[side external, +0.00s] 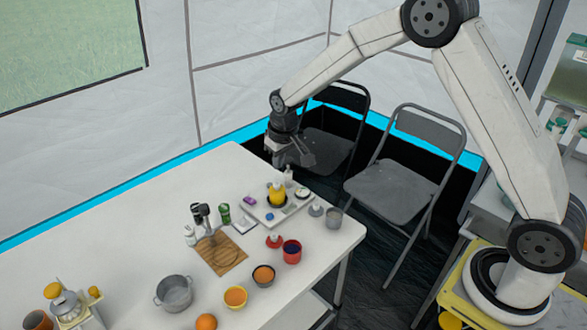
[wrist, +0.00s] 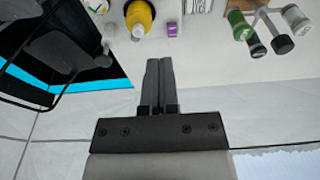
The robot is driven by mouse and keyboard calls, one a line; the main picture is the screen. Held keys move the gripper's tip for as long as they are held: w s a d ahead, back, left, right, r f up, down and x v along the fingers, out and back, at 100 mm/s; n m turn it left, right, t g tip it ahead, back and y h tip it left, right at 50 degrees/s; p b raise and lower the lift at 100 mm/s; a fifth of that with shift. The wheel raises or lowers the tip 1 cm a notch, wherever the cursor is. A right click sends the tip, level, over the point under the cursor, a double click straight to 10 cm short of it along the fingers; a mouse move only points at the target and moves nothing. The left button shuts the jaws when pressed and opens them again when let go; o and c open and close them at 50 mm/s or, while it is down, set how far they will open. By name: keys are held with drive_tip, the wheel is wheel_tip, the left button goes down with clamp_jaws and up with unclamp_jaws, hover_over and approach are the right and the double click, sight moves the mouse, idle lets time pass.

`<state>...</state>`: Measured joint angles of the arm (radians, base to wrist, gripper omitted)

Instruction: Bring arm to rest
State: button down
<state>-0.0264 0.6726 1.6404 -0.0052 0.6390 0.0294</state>
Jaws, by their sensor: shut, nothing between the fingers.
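My gripper (side external: 300,161) hangs in the air over the far right end of the white table (side external: 130,230), above and beyond the tray with the yellow bottle. In the wrist view the two fingers of my gripper (wrist: 159,62) lie side by side, shut, with nothing held. My arm reaches from its base at the lower right, up and over to the left. The tips look apart from the objects on the table.
A tray (side external: 262,221) holds a yellow bottle (side external: 277,195) and small items. A wooden board (side external: 221,253), grey pot (side external: 174,292), several bowls and cups, and an orange (side external: 206,322) stand nearby. Two folding chairs (side external: 392,190) stand behind the table. Tent walls close off the back.

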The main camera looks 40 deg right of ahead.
drive_tip(key=s+d+r, duration=0.1)
drive_tip(key=s+r, duration=0.1)
drive_tip(key=s, duration=2.2)
drive_tip(key=shift+s+d+r, duration=0.15)
drive_tip(key=shift+s+r, duration=0.05)
drive_tip(key=shift+r, duration=0.2)
